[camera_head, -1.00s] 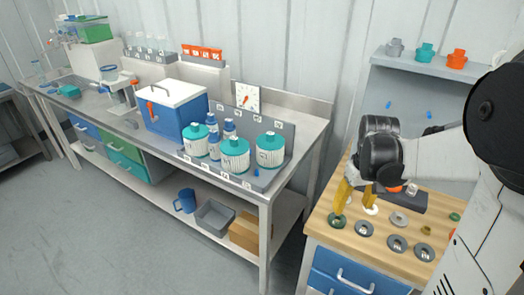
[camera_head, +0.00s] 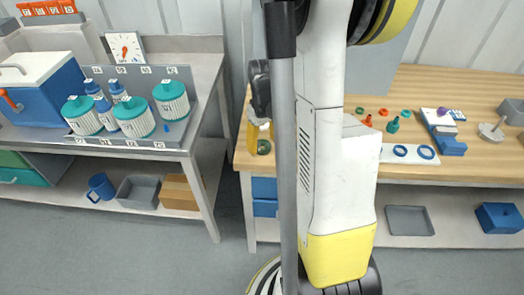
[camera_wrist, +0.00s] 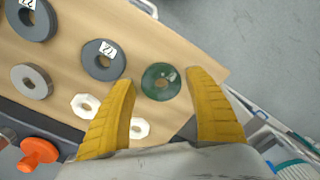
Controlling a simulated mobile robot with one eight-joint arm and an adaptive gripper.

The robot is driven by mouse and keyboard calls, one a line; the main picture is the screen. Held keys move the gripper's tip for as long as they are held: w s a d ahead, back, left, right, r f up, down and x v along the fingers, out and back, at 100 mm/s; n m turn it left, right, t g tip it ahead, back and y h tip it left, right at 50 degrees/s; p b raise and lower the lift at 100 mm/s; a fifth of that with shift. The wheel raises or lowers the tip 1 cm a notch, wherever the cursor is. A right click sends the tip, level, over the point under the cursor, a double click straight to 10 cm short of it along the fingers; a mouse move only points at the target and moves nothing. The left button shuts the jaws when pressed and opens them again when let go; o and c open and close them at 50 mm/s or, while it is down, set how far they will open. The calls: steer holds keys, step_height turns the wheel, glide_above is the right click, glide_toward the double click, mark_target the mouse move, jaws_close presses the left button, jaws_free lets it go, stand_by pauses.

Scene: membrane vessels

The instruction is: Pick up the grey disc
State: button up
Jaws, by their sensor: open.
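In the wrist view a light grey disc (camera_wrist: 32,81) with a centre hole lies flat on the wooden bench top at the left. Two darker grey discs with white number tags lie nearby, one in the upper middle (camera_wrist: 103,60) and one at the upper left (camera_wrist: 30,18). My gripper (camera_wrist: 163,82) is open, its yellow fingers on either side of a dark green disc (camera_wrist: 161,81); whether they touch it is unclear. In the head view my gripper (camera_head: 256,132) is at the bench's left end beside the green disc (camera_head: 264,147); my arm hides the grey discs.
White rings (camera_wrist: 84,105) and an orange knobbed part (camera_wrist: 38,153) lie near the grey discs. The bench edge is just right of the gripper. In the head view a metal table with teal-lidded jars (camera_head: 134,117) stands left, across a gap.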

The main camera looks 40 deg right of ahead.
steer(key=shift+f, duration=0.8)
steer(key=shift+r, duration=0.1)
steer(key=c, duration=0.9)
steer(key=shift+c, duration=0.3)
